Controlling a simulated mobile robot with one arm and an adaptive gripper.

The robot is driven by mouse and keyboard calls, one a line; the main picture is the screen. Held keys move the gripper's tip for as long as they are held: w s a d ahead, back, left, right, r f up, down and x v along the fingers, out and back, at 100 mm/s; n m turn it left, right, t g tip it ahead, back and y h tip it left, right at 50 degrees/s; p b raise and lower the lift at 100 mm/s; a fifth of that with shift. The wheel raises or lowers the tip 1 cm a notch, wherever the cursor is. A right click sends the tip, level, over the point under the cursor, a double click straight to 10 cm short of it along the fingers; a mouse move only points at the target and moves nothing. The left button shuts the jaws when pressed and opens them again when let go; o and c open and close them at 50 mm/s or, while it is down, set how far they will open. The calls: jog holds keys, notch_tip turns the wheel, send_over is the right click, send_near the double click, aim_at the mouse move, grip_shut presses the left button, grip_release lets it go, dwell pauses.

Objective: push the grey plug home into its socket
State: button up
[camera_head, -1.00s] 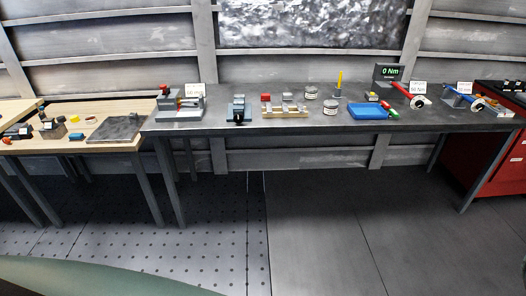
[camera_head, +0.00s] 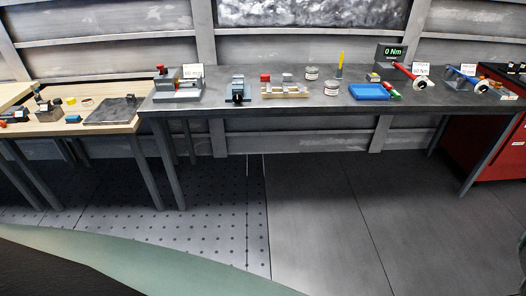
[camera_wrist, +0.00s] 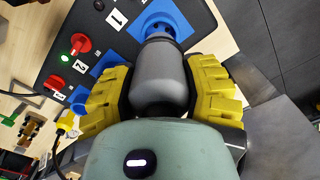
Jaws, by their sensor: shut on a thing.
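In the wrist view the grey plug (camera_wrist: 158,82) is a smooth grey cylinder between the yellow-padded fingers of my gripper (camera_wrist: 160,92), which are shut on it from both sides. Its far, narrower end points at the blue socket (camera_wrist: 176,24) by the label 1 on a dark panel. The plug's end overlaps the socket mouth in this view. I cannot tell how deep it sits. In the head view neither the plug, the socket nor my gripper shows.
The dark panel (camera_wrist: 140,12) also carries red switches (camera_wrist: 80,44), a lit green lamp (camera_wrist: 65,53) and further blue sockets. A yellow connector (camera_wrist: 69,124) is at the left. In the head view a long grey bench (camera_head: 300,112) holds tools and a blue tray (camera_head: 368,92); the floor before it is clear.

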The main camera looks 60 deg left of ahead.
jog(key=shift+f+b, duration=0.5)
jog(key=shift+f, duration=0.5)
jog(key=shift+f+b, duration=1.9)
jog(key=shift+f, duration=0.2)
dwell(1.2)
jog(key=o, duration=1.3)
jog(key=shift+o, duration=0.2)
jog(key=shift+r, duration=0.15)
jog(key=shift+r, duration=3.65)
